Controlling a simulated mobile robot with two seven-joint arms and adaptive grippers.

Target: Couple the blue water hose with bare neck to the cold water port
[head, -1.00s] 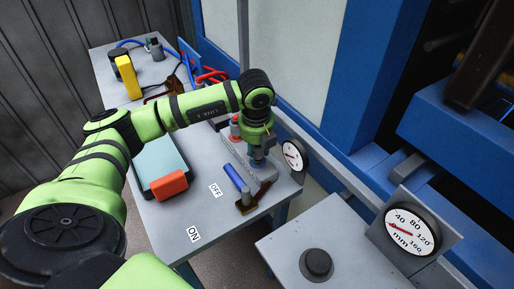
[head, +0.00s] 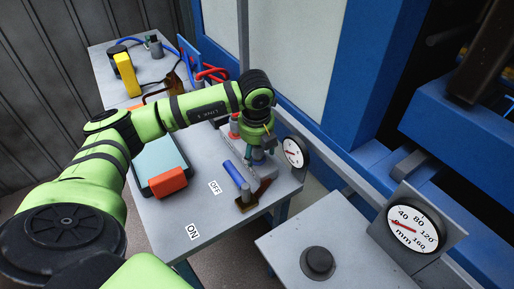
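My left gripper (head: 260,151) points down over the back right part of the grey workbench (head: 220,245), beside a small round gauge (head: 293,152). Its fingers are small and partly hidden by its own body, so I cannot tell whether they hold anything. A red fitting (head: 234,130) stands just left of it. The cold water port is not clearly seen; it may be hidden by the gripper. A blue hose (head: 130,41) curves over the far end of the bench; its neck cannot be made out. My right gripper is not in view.
A blue-handled valve (head: 234,174) stands in front of the gripper, near OFF and ON labels. A teal case with an orange block (head: 168,182) lies left. A yellow can (head: 127,76) stands far back. The bench front is clear. A larger gauge (head: 413,226) is right.

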